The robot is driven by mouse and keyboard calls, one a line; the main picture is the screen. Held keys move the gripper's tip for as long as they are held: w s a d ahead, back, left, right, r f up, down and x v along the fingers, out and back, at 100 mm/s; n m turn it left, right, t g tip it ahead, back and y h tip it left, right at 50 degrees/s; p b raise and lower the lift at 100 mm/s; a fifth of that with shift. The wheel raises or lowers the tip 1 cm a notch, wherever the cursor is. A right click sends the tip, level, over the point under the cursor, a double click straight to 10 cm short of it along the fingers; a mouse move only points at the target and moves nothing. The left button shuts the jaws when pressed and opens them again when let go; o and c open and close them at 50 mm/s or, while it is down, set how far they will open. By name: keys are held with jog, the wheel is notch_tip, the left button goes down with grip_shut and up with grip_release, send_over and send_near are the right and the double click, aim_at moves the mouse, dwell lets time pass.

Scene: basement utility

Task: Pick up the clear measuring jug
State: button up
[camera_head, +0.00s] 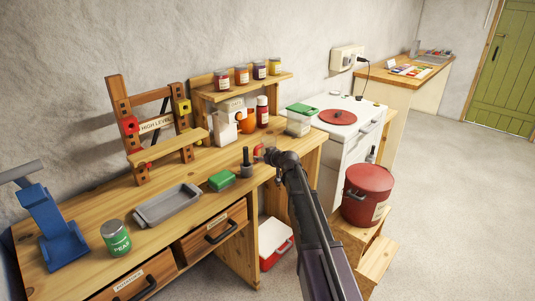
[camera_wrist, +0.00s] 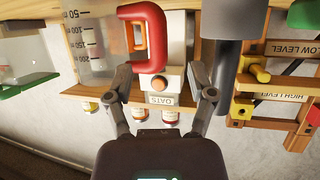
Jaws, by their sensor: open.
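The clear measuring jug (camera_wrist: 92,42) shows in the wrist view at upper left, with volume marks on its see-through wall. Its red handle (camera_wrist: 157,40) is towards me, in front of my gripper (camera_wrist: 160,74). My gripper is open and empty, with one finger on each side of the handle's near end. I cannot tell whether either finger touches it. In the head view, my gripper (camera_head: 264,154) is above the workbench and the red handle (camera_head: 257,150) shows beside it. The jug's clear body is mostly hidden or hard to make out there.
A dark upright cylinder (camera_wrist: 236,50) stands close right of my gripper in the wrist view; it also shows on the bench (camera_head: 247,165). A green block (camera_head: 221,180), grey tray (camera_head: 167,205) and green-lidded container (camera_head: 300,120) are nearby. A jar shelf (camera_head: 240,88) is behind.

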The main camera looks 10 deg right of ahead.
aim_at(257, 155)
jog(key=shift+w+a+f, duration=0.2)
jog(key=shift+w+f, duration=0.05)
jog(key=shift+w, duration=0.3)
jog(key=shift+w, duration=0.1)
jog(key=shift+b+x, duration=1.15)
jog(key=shift+x, duration=1.4)
jog(key=shift+d, duration=0.15)
grip_shut()
